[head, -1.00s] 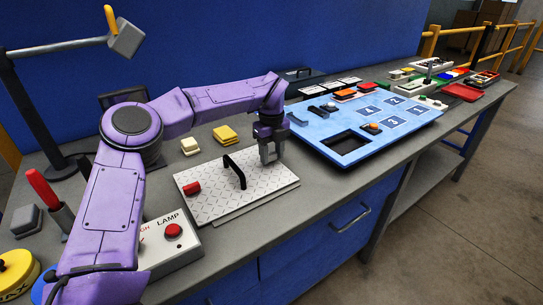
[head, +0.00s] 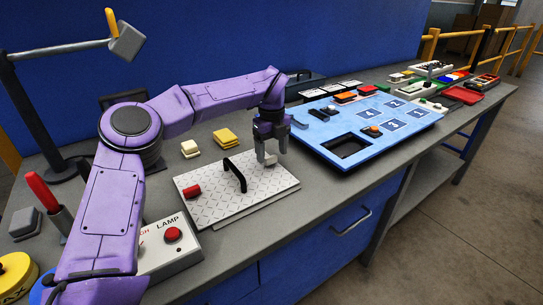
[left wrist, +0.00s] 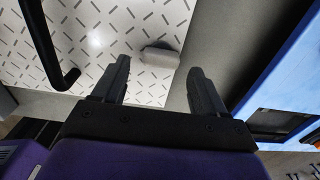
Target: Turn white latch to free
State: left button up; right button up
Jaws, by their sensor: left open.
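The white latch (left wrist: 160,57) shows in the left wrist view as a small pale block at the edge of the white tread-patterned plate (left wrist: 130,25). In the head view the latch is hidden or too small to make out by my gripper, and the plate (head: 210,199) lies on the bench. My left gripper (head: 270,158) is open over the plate's far right corner, pointing down. In the left wrist view its two fingertips (left wrist: 159,72) frame the latch, one on each side. I cannot tell whether they touch it. My right gripper is not in view.
A black handle (head: 234,172) stands up from the plate, left of my gripper, and a red latch (head: 192,191) sits at the left. A blue board (head: 365,150) lies close on the right. A lamp box (head: 172,250) stands in front at left.

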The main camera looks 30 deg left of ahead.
aim_at(271, 158)
pick_arm(q)
notch_tip(271, 158, up, 8)
jog(key=shift+r, duration=0.25)
